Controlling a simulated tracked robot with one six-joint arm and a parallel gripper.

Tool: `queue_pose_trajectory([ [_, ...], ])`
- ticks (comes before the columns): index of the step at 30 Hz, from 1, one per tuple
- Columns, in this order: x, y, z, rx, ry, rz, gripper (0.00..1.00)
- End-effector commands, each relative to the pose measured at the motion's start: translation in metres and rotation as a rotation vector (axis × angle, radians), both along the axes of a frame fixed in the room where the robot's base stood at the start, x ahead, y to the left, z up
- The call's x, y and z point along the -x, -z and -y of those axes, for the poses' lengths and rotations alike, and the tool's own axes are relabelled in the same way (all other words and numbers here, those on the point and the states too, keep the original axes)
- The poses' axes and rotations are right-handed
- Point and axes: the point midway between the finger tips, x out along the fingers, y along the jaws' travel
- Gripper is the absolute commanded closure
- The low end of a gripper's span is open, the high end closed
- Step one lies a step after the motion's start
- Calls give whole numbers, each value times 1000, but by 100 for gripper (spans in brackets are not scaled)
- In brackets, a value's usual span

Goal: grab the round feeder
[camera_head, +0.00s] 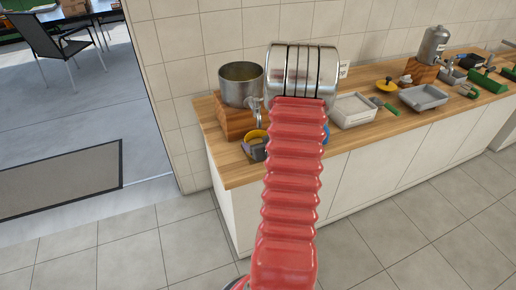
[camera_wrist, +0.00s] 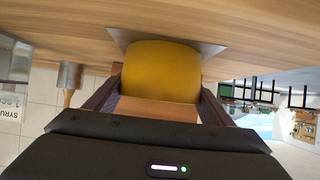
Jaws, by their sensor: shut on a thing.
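A yellow, rounded thing, which I take for the round feeder (camera_wrist: 160,72), sits between the two dark fingers of my gripper (camera_wrist: 160,92) in the wrist view. My gripper is shut on it, with a finger on each side. In the head view its yellow rim (camera_head: 254,135) shows near the front left edge of the counter, with my gripper (camera_head: 257,150) just in front of it. My red arm hides the counter to its right. Whether the feeder touches the counter top I cannot tell.
A steel pot (camera_head: 241,85) with a tap stands on a wooden block behind the feeder. A white box (camera_head: 353,110), a yellow disc with a dark knob (camera_head: 387,86) and a grey tray (camera_head: 423,97) lie further right. The floor in front is clear.

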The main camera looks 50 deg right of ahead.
Motion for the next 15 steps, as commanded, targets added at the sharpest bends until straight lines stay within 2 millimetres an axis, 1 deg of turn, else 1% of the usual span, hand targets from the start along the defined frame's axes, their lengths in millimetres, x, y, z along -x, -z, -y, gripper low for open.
queue_pose_trajectory([
  [2,0,-1,0,1,0,1,54],
  [3,0,-1,0,1,0,1,58],
  [4,0,-1,0,1,0,1,59],
  [11,-1,-2,0,2,0,1,59],
  [15,-2,-9,-1,2,-3,1,59],
])
